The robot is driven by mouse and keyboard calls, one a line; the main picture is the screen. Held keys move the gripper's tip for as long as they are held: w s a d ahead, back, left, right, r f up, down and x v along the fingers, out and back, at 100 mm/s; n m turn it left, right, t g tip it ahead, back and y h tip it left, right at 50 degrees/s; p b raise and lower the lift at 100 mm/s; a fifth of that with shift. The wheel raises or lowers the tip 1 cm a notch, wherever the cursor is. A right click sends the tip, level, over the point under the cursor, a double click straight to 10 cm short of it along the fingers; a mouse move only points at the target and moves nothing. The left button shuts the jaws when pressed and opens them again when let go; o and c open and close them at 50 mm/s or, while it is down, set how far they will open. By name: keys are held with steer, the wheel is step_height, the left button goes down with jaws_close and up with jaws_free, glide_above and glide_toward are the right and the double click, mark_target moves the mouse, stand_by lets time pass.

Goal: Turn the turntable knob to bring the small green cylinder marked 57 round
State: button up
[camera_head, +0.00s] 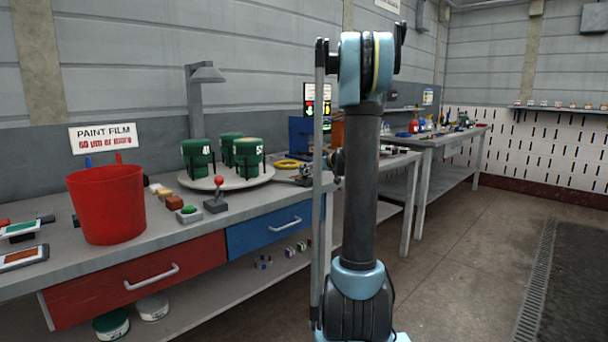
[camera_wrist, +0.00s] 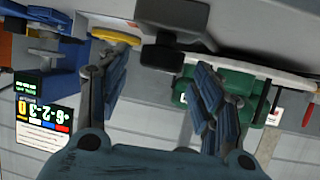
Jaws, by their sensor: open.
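The pale round turntable (camera_head: 228,181) stands on the bench with three green cylinders on it. The left cylinder (camera_head: 196,157) has a white label that seems to start with 4. The right cylinder (camera_head: 248,158) has a label starting with 5, its second digit unclear. A third cylinder (camera_head: 229,148) stands behind, its marking hidden. A lever with a red ball (camera_head: 219,181) stands in front; I cannot tell whether it is the turntable knob. In the wrist view, upside down, my gripper (camera_wrist: 163,82) is open and empty, near a dark block (camera_wrist: 162,52) and a green cylinder (camera_wrist: 238,90).
A yellow ring (camera_head: 287,164) lies right of the turntable, near a blue machine (camera_head: 300,138). A lamp post (camera_head: 197,105) rises behind the turntable.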

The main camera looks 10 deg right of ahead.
steer(key=shift+x, duration=2)
steer(key=c, duration=1)
